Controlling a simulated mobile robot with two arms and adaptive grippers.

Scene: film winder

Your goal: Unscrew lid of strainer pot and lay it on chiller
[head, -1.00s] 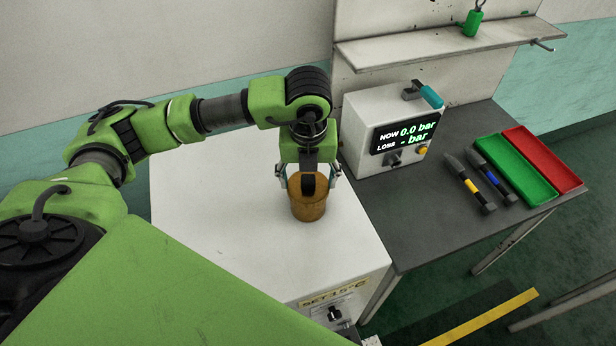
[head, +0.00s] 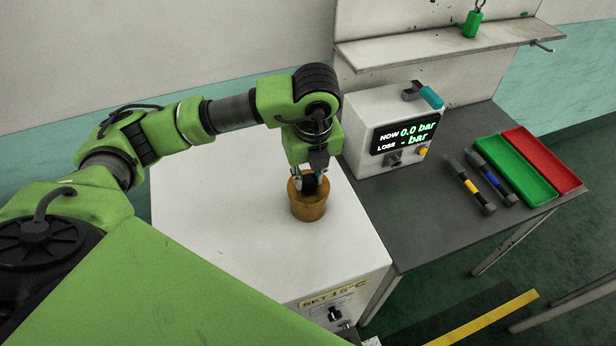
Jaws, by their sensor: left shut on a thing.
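The strainer pot (head: 308,208), an amber-brown cylinder, stands upright on the white top of the chiller (head: 220,225), whose front label reads SET 15°C. My left gripper (head: 310,186) points down at the top of the pot from above. Its fingers are shut on the pot's lid, which is mostly hidden by the fingers; I cannot tell whether the lid has turned or come loose. My right gripper is not in view.
A grey table to the right holds a pressure box (head: 392,130) reading 0.0 bar, two dark cylinders with yellow (head: 469,185) and blue (head: 492,177) bands, a green tray (head: 517,190) and a red tray (head: 570,186). The chiller top left of the pot is clear.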

